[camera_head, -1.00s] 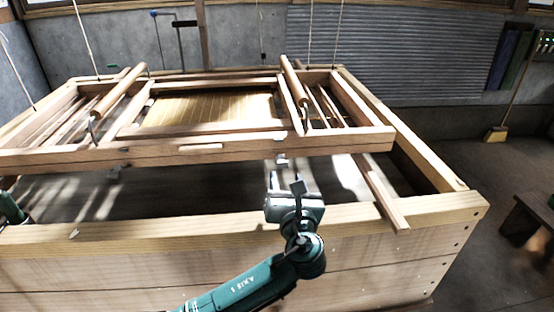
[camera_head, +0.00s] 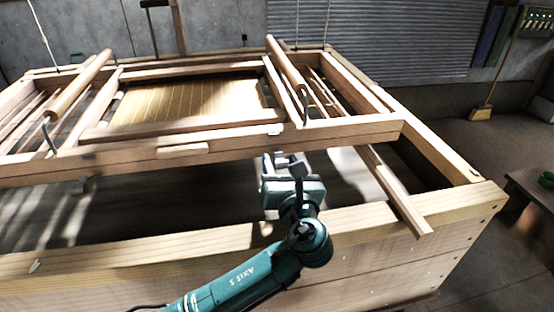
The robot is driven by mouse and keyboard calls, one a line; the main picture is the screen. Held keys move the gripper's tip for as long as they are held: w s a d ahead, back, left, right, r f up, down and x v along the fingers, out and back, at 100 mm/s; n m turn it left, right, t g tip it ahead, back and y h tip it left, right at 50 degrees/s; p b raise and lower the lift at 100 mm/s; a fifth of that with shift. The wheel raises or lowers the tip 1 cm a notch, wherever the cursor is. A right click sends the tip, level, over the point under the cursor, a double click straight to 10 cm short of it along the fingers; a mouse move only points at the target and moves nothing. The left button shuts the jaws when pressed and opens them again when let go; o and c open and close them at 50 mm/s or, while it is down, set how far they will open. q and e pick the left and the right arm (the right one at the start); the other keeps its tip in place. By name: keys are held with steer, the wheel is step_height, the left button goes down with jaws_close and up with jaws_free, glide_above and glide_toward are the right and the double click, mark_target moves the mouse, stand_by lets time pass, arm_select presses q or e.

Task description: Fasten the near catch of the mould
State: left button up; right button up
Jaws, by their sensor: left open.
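The mould (camera_head: 250,137) is a wooden frame hung on cords over a large wooden vat, with a golden ribbed screen (camera_head: 190,100) in its middle. A small pale metal piece (camera_head: 275,130) sits on top of its near rail, right of the middle; I cannot tell for sure that it is the near catch, or its position. My left gripper (camera_head: 283,158) is open, just below and in front of the near rail, under that piece. Its fingers point away from me and hold nothing I can see. My right gripper is not in view.
The vat's near wall (camera_head: 150,246) runs across below, under my left arm. A loose wooden bar (camera_head: 395,190) slopes over the vat's right part. Two round rods (camera_head: 80,85) (camera_head: 287,65) lie on the frame. A dark bench (camera_head: 535,185) stands at the right.

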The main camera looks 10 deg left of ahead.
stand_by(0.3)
arm_select(q)
jaws_close()
stand_by(0.3)
